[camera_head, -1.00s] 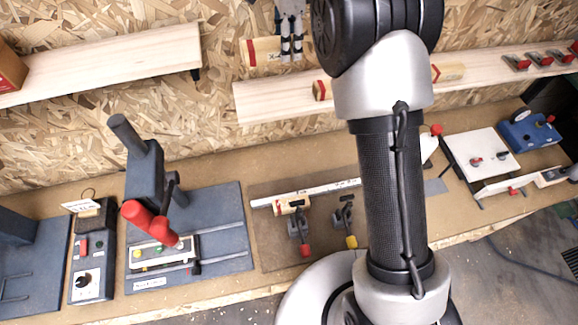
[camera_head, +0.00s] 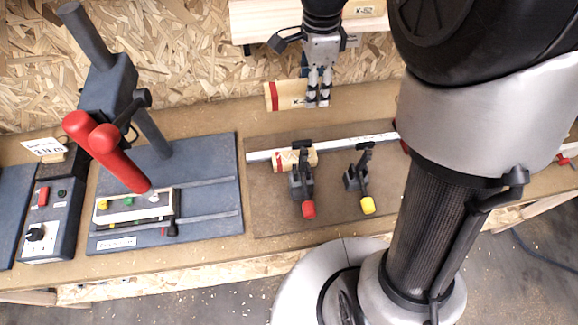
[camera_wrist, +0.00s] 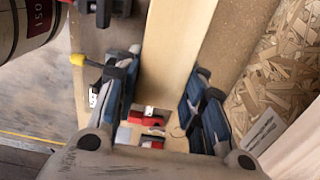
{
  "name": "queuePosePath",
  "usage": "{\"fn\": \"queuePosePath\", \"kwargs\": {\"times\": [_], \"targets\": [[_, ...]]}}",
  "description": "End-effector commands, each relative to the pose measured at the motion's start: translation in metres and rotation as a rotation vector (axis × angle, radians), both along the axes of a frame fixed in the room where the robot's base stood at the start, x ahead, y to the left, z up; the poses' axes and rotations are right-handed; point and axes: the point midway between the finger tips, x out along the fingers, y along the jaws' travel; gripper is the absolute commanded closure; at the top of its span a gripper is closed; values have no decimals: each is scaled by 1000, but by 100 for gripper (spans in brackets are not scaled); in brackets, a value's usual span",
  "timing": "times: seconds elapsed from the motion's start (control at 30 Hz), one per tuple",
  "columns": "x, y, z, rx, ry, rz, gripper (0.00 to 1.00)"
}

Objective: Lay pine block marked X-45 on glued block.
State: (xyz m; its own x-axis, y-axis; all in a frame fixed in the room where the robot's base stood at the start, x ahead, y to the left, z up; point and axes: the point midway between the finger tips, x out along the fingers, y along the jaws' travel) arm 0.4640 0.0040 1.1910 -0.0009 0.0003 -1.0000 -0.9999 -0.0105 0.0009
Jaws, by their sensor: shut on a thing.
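My gripper (camera_head: 318,102) points down and is shut on a pine block (camera_head: 283,97) with a red band at its left end. The block is level and in the air, in front of the wall and above the back of the bench. Its mark is partly covered by the fingers and too small to read surely. The glued block (camera_head: 285,161) is a short pale piece with a red band, lying against the white rail under the red-handled clamp. It is below the held block, clearly apart from it. In the wrist view my fingers (camera_wrist: 163,95) show at either side of pale wood.
A red-handled clamp (camera_head: 302,188) and a yellow-handled clamp (camera_head: 358,180) stand on the brown board (camera_head: 262,205). A grey press with red handles (camera_head: 105,150) stands left. Another pine block (camera_head: 364,9) lies on the shelf (camera_head: 250,22) above.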

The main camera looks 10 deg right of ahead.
Motion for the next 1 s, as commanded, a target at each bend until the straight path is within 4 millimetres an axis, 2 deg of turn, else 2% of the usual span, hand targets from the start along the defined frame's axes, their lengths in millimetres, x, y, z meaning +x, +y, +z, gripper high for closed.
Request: {"fn": "queuePosePath", "kwargs": {"times": [0.03, 0.17, 0.27, 0.7, 0.8, 1.0], "targets": [[-4, -2, -9, 0, -2, -5, 89], [-10, -5, -19, 0, -1, -10, 89], [-11, -5, -35, 0, 1, -11, 89], [-11, -4, -149, 0, 3, -10, 89], [-11, -4, -164, 0, 0, -10, 89], [-11, -4, -177, 0, -1, -10, 89]]}}
